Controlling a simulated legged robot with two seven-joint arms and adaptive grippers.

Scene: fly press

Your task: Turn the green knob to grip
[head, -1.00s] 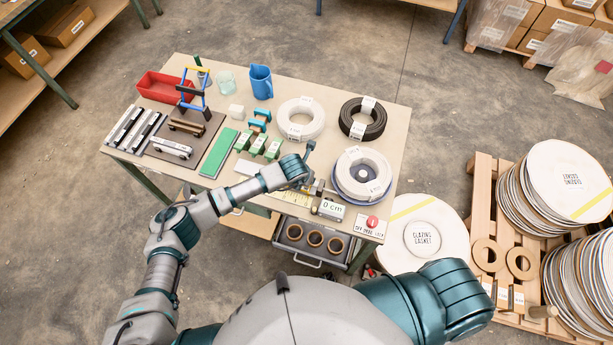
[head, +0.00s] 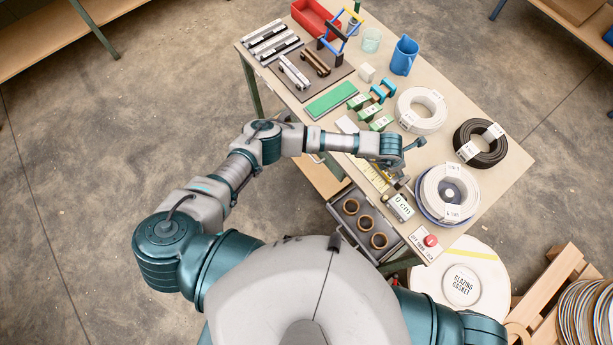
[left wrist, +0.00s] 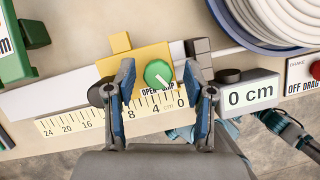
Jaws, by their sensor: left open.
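The green knob (left wrist: 158,73) sits on a yellow block (left wrist: 150,56) in the left wrist view. Its white pointer line slants down and right. Lettering below it starts with "OPEN"; the rest is partly covered by a finger. My left gripper (left wrist: 161,82) is open, one finger on each side of the knob, with gaps visible between fingers and knob. I cannot tell how far above it they are. In the head view my left gripper (head: 398,160) is over the table's front part and hides the knob. My right gripper is out of view.
A ruler scale (left wrist: 100,115) and a "0 cm" display (left wrist: 248,94) lie beside the block. A white coil on a blue reel (head: 447,194) is to the right, green clamps (head: 370,113) behind, a red button (head: 430,240) at the front corner. A drawer with rings (head: 365,222) stands open below.

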